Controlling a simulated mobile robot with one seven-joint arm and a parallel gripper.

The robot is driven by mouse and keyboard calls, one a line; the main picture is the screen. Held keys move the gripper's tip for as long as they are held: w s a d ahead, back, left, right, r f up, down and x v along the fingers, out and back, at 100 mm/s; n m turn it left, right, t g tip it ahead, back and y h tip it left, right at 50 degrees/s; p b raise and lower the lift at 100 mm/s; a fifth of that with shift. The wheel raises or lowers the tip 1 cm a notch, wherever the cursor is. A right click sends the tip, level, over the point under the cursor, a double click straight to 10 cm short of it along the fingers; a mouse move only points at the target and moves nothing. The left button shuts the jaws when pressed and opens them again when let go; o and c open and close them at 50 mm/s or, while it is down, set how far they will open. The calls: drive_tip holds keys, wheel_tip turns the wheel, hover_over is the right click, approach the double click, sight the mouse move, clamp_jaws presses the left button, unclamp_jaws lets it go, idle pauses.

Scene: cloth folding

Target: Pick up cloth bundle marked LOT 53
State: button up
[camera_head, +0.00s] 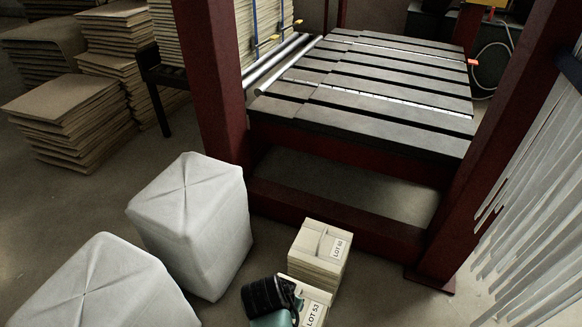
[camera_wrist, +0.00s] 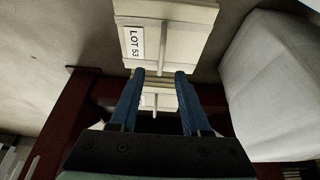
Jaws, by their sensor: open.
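The cloth bundle marked LOT 53 (camera_head: 315,297) is a pale, squared stack with a white label, on the floor at the bottom of the head view. My dark wrist hides its left part there. The bundle also shows at the top of the wrist view (camera_wrist: 189,42), with a pale band across its middle. My gripper (camera_wrist: 160,73) is open, its two blue fingers apart with nothing held between them. In the wrist view the fingertips overlap the bundle's lower edge, either side of the band; I cannot tell if they touch. The fingertips are hidden in the head view.
A similar labelled bundle (camera_head: 318,255) sits just behind; its lot number is hard to read. Two big white wrapped bales (camera_head: 190,222) (camera_head: 100,285) stand to the left. A dark red press frame (camera_head: 340,222) rises behind. Pale strips hang at the right.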

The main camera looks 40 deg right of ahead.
drive_tip(key=b+x, duration=0.2)
drive_tip(key=x, duration=0.2)
drive_tip(key=shift+w+f, duration=0.1)
drive_tip(key=b+x, duration=0.4)
drive_tip(key=x, duration=0.1)
drive_tip(key=shift+w+d+b, duration=0.1)
drive_tip(key=shift+b, duration=0.25)
drive_tip(key=shift+c, duration=0.2)
clamp_jaws()
idle(0.8)
drive_tip(key=shift+w+d+r, duration=0.1)
drive_tip(key=shift+r, duration=0.2)
